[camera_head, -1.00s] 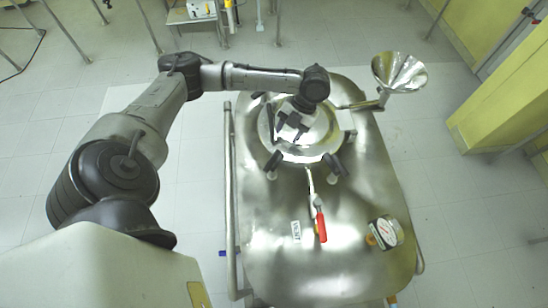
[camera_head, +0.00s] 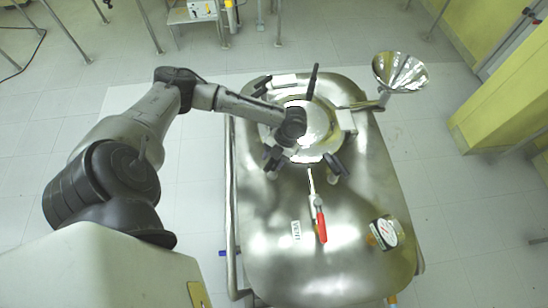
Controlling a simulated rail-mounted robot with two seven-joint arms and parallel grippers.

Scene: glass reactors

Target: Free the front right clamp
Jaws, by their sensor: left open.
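The front right clamp (camera_head: 335,164) is a black-handled clamp on the near right rim of the round lid (camera_head: 318,117) of the steel reactor. Its handle leans along the rim, and no gripper touches it. My left gripper (camera_head: 272,157) is open, at the near left rim, pointing down. It is right by the front left clamp (camera_head: 274,168) and partly overlaps it; I cannot tell whether they touch. My left wrist covers part of the lid. My right gripper is out of view.
A black handle (camera_head: 313,80) stands upright at the back of the lid. Another clamp (camera_head: 262,85) is at the back left. A steel funnel (camera_head: 400,72) rises at the back right. A red-handled valve (camera_head: 320,222) and a gauge (camera_head: 385,232) are in front.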

